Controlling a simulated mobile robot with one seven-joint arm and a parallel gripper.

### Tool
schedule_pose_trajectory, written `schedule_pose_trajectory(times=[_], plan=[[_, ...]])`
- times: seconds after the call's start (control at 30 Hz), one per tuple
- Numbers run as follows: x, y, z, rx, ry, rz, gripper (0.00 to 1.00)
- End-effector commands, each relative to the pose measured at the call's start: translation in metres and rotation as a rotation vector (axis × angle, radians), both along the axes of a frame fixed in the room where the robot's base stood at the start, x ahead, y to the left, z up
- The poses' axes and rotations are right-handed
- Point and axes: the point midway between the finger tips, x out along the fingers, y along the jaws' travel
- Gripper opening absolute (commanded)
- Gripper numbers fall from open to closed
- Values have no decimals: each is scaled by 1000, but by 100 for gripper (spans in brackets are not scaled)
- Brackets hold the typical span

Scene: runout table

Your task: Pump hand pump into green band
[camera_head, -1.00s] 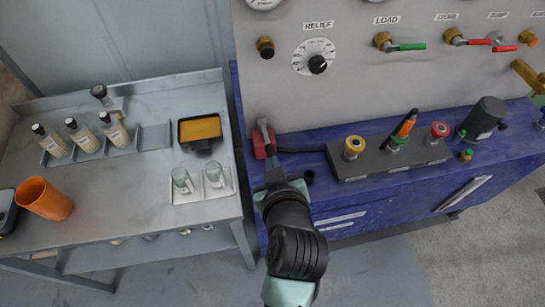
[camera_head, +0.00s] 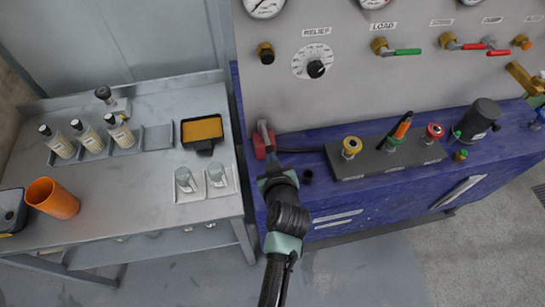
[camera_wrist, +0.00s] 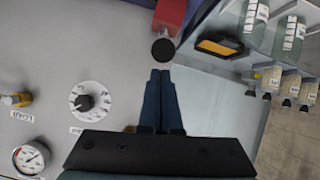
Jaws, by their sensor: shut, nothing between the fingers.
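The hand pump (camera_head: 260,147) is a small red block with a grey lever, at the left end of the blue bench. In the wrist view its red body (camera_wrist: 171,14) is at the top, with a round black knob end (camera_wrist: 163,50) below it. My gripper (camera_wrist: 160,74) is shut and empty, its fingertips just short of the black end in the picture; contact cannot be told. In the head view my gripper (camera_head: 270,173) is just in front of the pump, its fingers largely hidden. A gauge (camera_head: 265,6) is cut off at the top; no green band can be made out.
The grey panel carries a relief dial (camera_head: 315,67) and a green-handled load valve (camera_head: 402,51). A dark block with coloured knobs (camera_head: 385,158) stands right of the pump. The left steel table (camera_head: 110,200) holds bottles, two glass jars, a yellow-topped tray and an orange cup (camera_head: 52,198).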

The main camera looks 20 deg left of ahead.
Motion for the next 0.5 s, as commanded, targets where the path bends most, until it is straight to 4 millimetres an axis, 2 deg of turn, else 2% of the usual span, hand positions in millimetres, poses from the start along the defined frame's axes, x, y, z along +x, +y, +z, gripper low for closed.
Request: schedule_pose_trajectory(times=[0.5], plan=[[-1,-2,-6,2,-4,-1,0]])
